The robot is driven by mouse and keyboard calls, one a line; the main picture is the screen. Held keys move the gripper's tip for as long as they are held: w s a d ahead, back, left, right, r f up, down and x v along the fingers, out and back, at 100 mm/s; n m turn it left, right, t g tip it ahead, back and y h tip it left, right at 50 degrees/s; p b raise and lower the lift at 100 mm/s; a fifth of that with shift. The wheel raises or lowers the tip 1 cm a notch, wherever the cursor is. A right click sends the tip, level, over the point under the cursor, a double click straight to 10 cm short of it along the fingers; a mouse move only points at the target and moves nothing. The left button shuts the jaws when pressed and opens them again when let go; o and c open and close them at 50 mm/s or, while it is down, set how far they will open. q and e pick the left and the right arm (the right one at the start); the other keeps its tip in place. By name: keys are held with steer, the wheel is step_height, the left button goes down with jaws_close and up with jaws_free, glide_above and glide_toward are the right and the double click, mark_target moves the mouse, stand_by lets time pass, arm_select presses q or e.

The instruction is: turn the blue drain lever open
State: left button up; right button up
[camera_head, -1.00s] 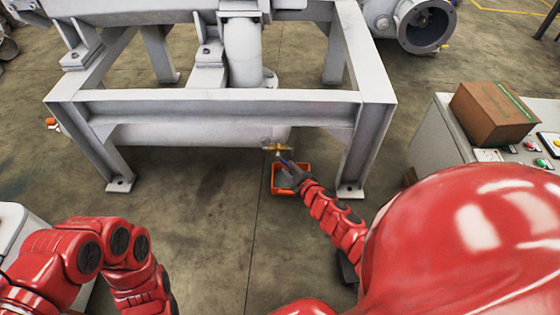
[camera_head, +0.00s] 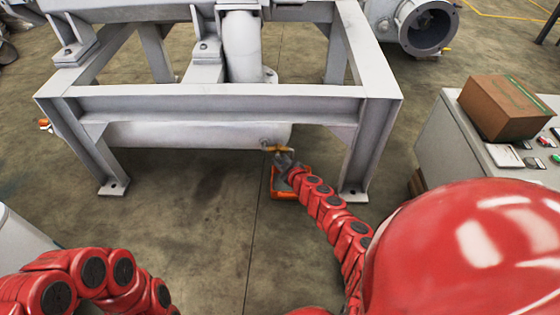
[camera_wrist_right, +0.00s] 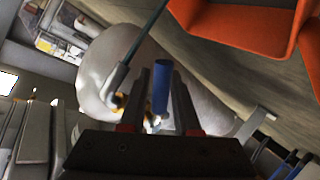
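The blue drain lever (camera_wrist_right: 161,92) shows in the right wrist view, standing between the two fingers of my right gripper (camera_wrist_right: 162,98). The fingers are apart, with narrow gaps visible beside the lever; firm contact cannot be seen. In the head view my right gripper (camera_head: 284,158) is at the yellow valve (camera_head: 277,149) under the end of the pale tank (camera_head: 200,134), and hides the lever. A bit of yellow valve body (camera_wrist_right: 119,113) shows behind the left finger in the wrist view. My left arm is at the lower left; its gripper is out of view.
An orange bin (camera_head: 287,194) stands on the floor below the valve; it also shows in the right wrist view (camera_wrist_right: 250,40). The grey frame's beam (camera_head: 220,103) and right leg (camera_head: 362,160) are close to my right arm. A cardboard box (camera_head: 504,108) sits on the control cabinet at right.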

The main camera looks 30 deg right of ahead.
jaws_close()
stand_by(1.4)
